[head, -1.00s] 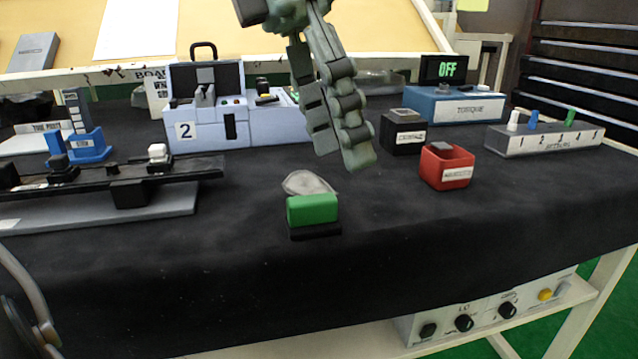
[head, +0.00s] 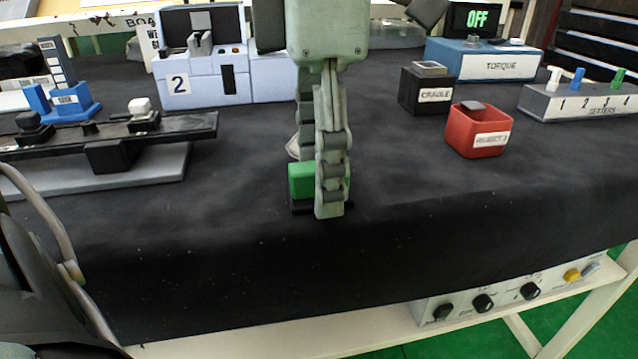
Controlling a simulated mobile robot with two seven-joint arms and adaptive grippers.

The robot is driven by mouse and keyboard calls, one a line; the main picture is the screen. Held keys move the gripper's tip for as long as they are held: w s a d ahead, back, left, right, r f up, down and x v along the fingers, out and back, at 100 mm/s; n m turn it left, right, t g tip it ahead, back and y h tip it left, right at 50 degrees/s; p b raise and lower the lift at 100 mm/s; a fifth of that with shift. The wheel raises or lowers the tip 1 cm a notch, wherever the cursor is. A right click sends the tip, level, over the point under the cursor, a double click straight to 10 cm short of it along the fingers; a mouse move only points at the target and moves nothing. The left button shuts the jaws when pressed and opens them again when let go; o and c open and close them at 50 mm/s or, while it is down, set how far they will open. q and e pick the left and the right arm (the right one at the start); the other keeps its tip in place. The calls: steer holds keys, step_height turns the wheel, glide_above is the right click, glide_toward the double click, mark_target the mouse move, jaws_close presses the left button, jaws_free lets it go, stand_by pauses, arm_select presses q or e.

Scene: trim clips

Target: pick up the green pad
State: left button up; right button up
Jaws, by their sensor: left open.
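The green pad (head: 302,180) sits on a small black base (head: 300,208) near the front middle of the black-covered table. My left gripper (head: 322,185) points straight down at the pad, with its jaws open. The near finger stands in front of the pad and hides its right part. The other finger shows behind, partly covered, and I cannot tell whether either finger touches the pad. My right gripper is not in view.
A red bin (head: 464,138) and a black cradle block (head: 424,103) stand to the right. A black rail fixture (head: 185,125) lies to the left, and a pale blue case (head: 205,90) stands behind. The black table (head: 400,200) is clear right of the pad.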

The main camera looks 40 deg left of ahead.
arm_select(q)
steer(key=shift+f, duration=0.1)
steer(key=shift+c, duration=0.2)
jaws_close()
stand_by(0.4)
